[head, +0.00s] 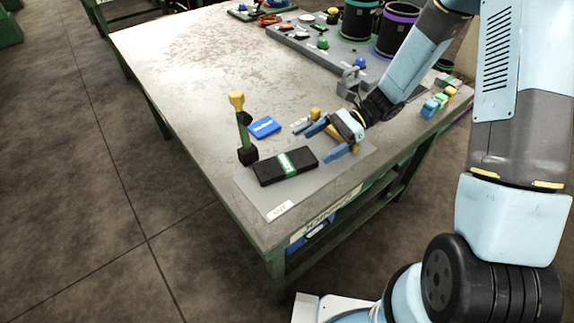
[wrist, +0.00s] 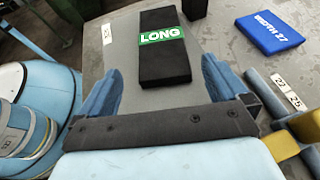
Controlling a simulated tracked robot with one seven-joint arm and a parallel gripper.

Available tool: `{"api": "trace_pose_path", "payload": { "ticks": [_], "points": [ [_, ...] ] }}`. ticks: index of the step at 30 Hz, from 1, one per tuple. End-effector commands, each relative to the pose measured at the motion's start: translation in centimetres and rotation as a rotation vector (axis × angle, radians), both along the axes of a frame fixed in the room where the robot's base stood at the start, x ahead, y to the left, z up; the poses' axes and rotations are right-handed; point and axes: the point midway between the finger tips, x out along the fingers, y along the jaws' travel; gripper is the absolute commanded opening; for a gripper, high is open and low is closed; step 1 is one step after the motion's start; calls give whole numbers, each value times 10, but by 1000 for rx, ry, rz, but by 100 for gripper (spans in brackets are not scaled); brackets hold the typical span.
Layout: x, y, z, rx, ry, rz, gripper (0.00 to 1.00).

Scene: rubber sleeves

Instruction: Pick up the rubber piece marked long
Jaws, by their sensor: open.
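The rubber piece marked LONG (wrist: 164,62) is a black flat block with a green band and white lettering in the wrist view. It also shows in the head view as a black block with a green band (head: 270,172), lying on a grey mat (head: 250,198). My gripper (head: 335,141) is open and empty, to the right of the block in the head view. In the wrist view its two blue fingers (wrist: 160,85) stand apart, with the near end of the block between and just beyond them. I cannot tell their height above the mat.
A blue block marked WIDTH 27 (wrist: 268,33) lies beside the black one. A green post with a yellow top (head: 243,128) stands behind the block's left end. Labelled pieces (wrist: 290,90) lie at the right. The table's left part (head: 165,70) is clear.

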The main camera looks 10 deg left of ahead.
Motion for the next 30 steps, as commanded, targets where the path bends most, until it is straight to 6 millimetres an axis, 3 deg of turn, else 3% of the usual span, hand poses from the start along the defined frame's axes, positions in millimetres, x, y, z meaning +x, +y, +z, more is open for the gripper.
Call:
{"api": "trace_pose_path", "payload": {
  "ticks": [20, 30],
  "points": [
    [-35, 51, -27, -1, 2, 2, 100],
    [-37, 55, -29, -1, 0, 1, 99]
  ]
}}
